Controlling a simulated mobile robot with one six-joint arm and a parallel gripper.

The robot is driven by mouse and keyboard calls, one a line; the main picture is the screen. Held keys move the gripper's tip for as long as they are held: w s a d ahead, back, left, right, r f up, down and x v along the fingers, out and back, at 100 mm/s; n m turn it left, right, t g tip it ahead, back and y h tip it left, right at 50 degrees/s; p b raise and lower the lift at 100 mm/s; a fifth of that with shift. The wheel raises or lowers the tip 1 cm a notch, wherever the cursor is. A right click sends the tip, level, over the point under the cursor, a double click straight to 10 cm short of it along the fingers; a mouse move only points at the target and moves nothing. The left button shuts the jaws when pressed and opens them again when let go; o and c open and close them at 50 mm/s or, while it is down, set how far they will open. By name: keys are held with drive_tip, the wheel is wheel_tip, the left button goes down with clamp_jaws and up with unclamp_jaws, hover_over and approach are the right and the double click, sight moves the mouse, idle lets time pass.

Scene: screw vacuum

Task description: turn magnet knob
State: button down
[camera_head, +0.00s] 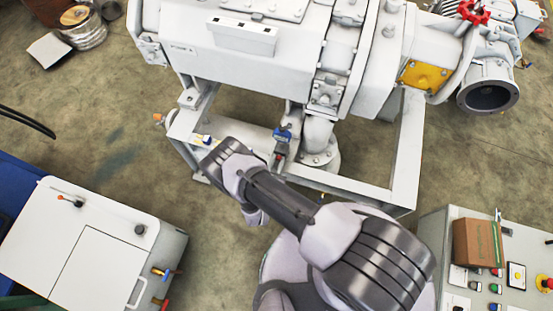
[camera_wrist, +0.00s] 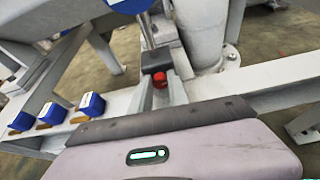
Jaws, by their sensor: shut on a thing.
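My gripper (camera_head: 214,150) is low over the front-left of the white machine's frame in the head view. Its purple-grey body with a dark edge (camera_wrist: 165,128) fills the bottom of the wrist view. A small blue-and-white part (camera_head: 207,139) shows beside the gripper's end. In the wrist view, blue blocks (camera_wrist: 90,104) stand in a row at the left on brown bases. A red knob (camera_wrist: 160,79) under a dark block lies just beyond the gripper.
The white vacuum machine (camera_head: 250,60) stands above the frame rail (camera_head: 345,183). A blue-topped fitting (camera_head: 282,134) is right of my gripper. A white cabinet (camera_head: 90,245) is at lower left and a control panel (camera_head: 440,250) at lower right. Open floor (camera_head: 110,130) lies left of the frame.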

drive_tip(key=shift+d+m+t+y+p, duration=0.15)
drive_tip(key=shift+m+t+y+p, duration=0.15)
drive_tip(key=shift+m+y+p, duration=0.4)
drive_tip(key=shift+m, duration=0.3)
drive_tip(key=c, duration=1.5)
unclamp_jaws()
drive_tip(key=shift+c, duration=0.2)
drive_tip(key=p+v, duration=0.4)
drive_tip(key=v, duration=1.3)
drive_tip(key=shift+s+p, duration=0.3)
drive_tip(key=shift+p, duration=0.1)
